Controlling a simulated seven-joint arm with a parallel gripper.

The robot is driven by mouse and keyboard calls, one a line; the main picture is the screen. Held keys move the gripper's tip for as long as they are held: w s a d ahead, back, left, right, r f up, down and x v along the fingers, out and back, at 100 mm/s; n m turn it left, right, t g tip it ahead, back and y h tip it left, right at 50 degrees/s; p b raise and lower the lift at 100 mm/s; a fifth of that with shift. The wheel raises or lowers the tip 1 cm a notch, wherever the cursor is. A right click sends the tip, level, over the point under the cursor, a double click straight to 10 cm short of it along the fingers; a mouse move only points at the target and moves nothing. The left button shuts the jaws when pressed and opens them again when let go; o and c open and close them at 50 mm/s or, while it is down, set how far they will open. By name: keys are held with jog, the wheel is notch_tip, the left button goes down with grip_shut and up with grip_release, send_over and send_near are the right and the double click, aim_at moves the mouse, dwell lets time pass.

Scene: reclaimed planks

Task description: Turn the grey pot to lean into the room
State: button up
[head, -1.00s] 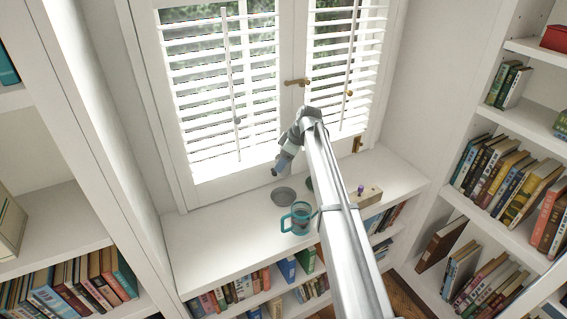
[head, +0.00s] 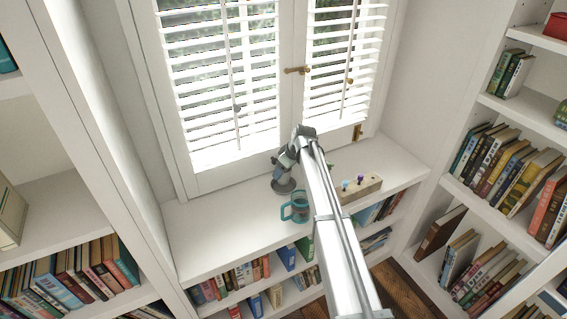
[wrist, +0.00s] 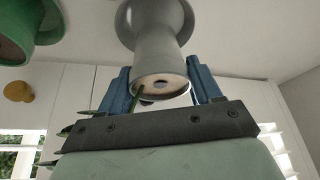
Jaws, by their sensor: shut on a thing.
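The grey pot (wrist: 160,55) fills the upper middle of the wrist view, with its wide grey saucer or base at the top of the picture. Its soil-filled mouth faces the camera, and a thin green stem rises from it. Dark leaf tips (wrist: 72,130) show left of the jaws, on the window side. My gripper (wrist: 165,85) has its blue fingers on both sides of the pot and is shut on it. In the head view my gripper (head: 283,172) is down at the sill by the grey pot (head: 283,187), which it mostly hides.
A teal mug (head: 297,207) stands just in front of the pot. A green pot (wrist: 25,35) is close by in the wrist view. A wooden block with small coloured pieces (head: 362,187) lies right of my arm. The shuttered window (head: 225,90) is behind; the left sill (head: 205,235) is clear.

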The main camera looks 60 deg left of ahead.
jog(key=shift+f, duration=1.45)
jog(key=o, duration=1.5)
jog(key=shift+c, duration=0.2)
